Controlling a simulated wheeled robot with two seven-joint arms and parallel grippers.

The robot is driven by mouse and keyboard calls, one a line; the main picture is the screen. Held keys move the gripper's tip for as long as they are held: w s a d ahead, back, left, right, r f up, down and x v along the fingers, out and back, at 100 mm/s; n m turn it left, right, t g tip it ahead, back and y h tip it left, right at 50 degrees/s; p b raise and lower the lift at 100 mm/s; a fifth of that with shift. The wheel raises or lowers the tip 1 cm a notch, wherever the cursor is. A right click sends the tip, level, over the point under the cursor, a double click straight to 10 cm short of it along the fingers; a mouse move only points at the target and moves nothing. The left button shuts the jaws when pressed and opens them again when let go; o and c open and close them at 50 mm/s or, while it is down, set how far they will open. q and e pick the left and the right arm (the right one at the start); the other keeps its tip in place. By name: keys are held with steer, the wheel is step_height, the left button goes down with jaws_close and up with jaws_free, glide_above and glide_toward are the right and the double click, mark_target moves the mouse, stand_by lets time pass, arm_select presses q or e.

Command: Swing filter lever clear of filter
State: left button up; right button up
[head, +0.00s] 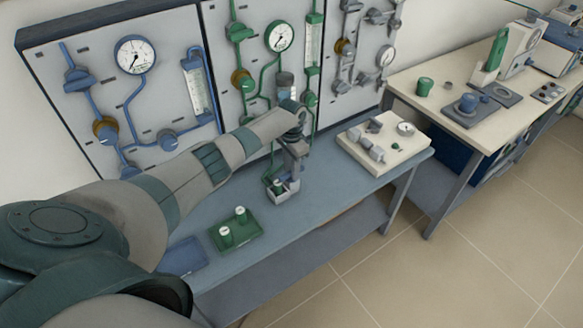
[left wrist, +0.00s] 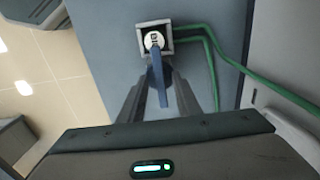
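The filter (left wrist: 153,40) shows in the left wrist view as a white round top inside a square grey housing (left wrist: 141,51). A blue lever (left wrist: 160,78) runs from the filter's top down the picture. My left gripper (left wrist: 160,72) has one dark finger on each side of the lever, with the tips close to the housing. I cannot tell whether the fingers touch the lever. In the head view my left gripper (head: 292,160) points down over a small grey holder (head: 284,195) on the blue bench, and its fingers hide the lever. My right gripper is not in view.
A green tray (head: 236,239) with two small white-topped containers and a blue mat (head: 183,256) lie left of the holder. A white board with fittings (head: 372,160) lies to the right. Gauge panels (head: 130,95) with pipes stand close behind. Green lines (left wrist: 235,62) run beside the housing.

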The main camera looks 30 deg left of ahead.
arm_select(q)
jaws_close()
stand_by(0.5)
steer(key=m+b, duration=0.1)
steer(key=m, duration=0.5)
steer(key=shift+b, duration=0.4)
steer(key=m+b, duration=0.2)
steer(key=m, duration=0.4)
steer(key=shift+w+m, duration=0.1)
steer(key=shift+m, duration=0.3)
steer(key=m+b, duration=0.1)
steer(key=m, duration=0.4)
steer(key=shift+b, duration=0.3)
jaws_free()
